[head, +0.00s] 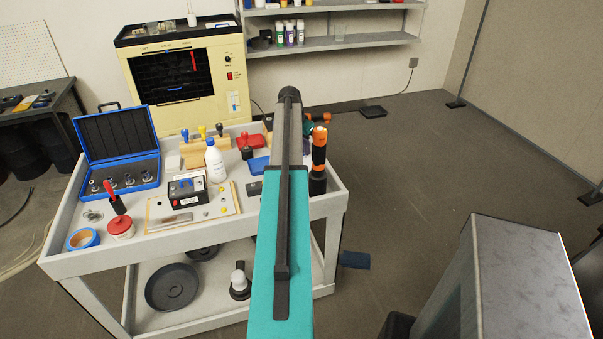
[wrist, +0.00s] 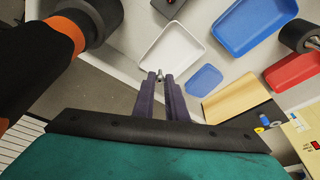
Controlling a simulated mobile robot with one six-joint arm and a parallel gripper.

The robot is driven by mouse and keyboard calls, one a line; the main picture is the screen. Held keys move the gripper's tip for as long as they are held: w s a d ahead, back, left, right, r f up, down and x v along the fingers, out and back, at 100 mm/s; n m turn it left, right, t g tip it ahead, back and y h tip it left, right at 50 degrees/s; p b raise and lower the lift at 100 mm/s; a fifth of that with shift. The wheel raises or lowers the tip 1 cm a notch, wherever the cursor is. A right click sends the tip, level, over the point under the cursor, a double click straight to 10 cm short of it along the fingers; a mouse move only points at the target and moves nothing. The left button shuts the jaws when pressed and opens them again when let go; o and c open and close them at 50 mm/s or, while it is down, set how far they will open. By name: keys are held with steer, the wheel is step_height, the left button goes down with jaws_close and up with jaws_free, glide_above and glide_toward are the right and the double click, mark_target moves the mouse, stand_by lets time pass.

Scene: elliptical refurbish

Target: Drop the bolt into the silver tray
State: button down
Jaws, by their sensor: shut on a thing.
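My gripper (wrist: 161,79) shows in the wrist view with its two dark purple fingers close together. It is shut on a small metallic bolt (wrist: 160,75) that shows between the fingertips. The silver tray (wrist: 158,62), pale and shallow, lies just past the fingertips. The bolt appears over the tray's near edge, but I cannot tell its height. In the head view my arm hides the gripper and the bolt, and I cannot make out the silver tray there.
In the wrist view, a small blue tray (wrist: 205,80), a larger blue tray (wrist: 252,24) and a red tray (wrist: 293,70) lie to the right. The grey cart (head: 63,262) also carries a blue case (head: 120,140), a white bottle (head: 215,162) and an orange-black tool (head: 319,155).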

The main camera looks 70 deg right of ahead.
steer(key=shift+f, duration=0.4)
steer(key=c, duration=1.7)
jaws_free()
steer(key=shift+r, duration=0.1)
steer(key=shift+b+v, duration=1.55)
steer(key=shift+v, duration=5.25)
